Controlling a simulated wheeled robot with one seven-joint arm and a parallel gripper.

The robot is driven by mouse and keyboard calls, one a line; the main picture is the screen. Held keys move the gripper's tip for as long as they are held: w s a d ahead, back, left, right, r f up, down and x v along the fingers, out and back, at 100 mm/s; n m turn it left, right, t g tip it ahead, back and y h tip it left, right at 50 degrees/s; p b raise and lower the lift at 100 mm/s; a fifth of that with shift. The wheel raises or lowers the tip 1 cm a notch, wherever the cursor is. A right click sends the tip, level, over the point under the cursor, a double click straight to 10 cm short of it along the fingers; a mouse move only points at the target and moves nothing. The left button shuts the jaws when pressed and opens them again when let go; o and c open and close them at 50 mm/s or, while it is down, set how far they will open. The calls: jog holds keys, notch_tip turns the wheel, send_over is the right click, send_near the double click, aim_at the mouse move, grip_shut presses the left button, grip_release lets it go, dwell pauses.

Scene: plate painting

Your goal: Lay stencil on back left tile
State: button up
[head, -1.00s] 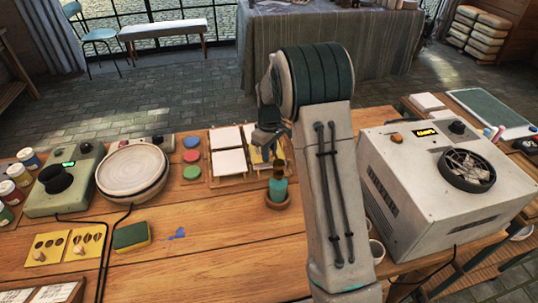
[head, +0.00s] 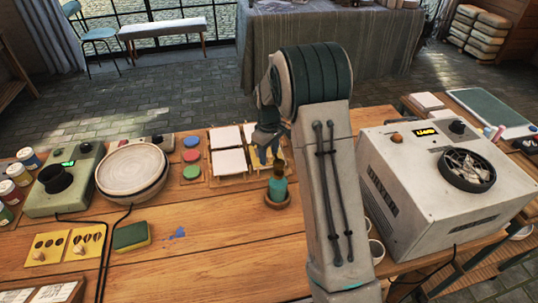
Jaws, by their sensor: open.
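The white tiles lie in a light wooden tray (head: 213,181) at the middle back of the table. The back left tile (head: 224,137) is bare, and so is the front left tile (head: 231,161). Two yellow stencils with dark cut-outs, a left one (head: 46,247) and a right one (head: 84,243), lie side by side at the front left of the table. Another yellow piece (head: 253,158) shows at the front right of the tray, partly hidden by my gripper. My gripper (head: 266,158) is open over that yellow piece; whether it touches is unclear.
A pot with a teal-handled tool (head: 278,187) stands just in front of my gripper. Red, blue and green discs (head: 191,156) lie left of the tray. A wheel with a bowl (head: 132,170), a sponge (head: 132,236) and a kiln (head: 440,190) stand around.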

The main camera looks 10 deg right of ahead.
notch_tip(320, 180, up, 11)
jog(key=s+r, duration=0.1)
jog(key=s, duration=0.1)
jog(key=s+r+m, duration=0.1)
jog(key=s+r, duration=0.1)
jog(key=s, duration=0.1)
jog(key=s+r+m, duration=0.1)
jog(key=s, duration=0.1)
jog(key=shift+s+r+t, duration=0.4)
jog(key=s+m+t, duration=0.2)
jog(key=s+m, duration=0.4)
jog(key=s, duration=1.6)
jog(key=shift+s+f, duration=0.2)
jog(key=shift+s, duration=0.1)
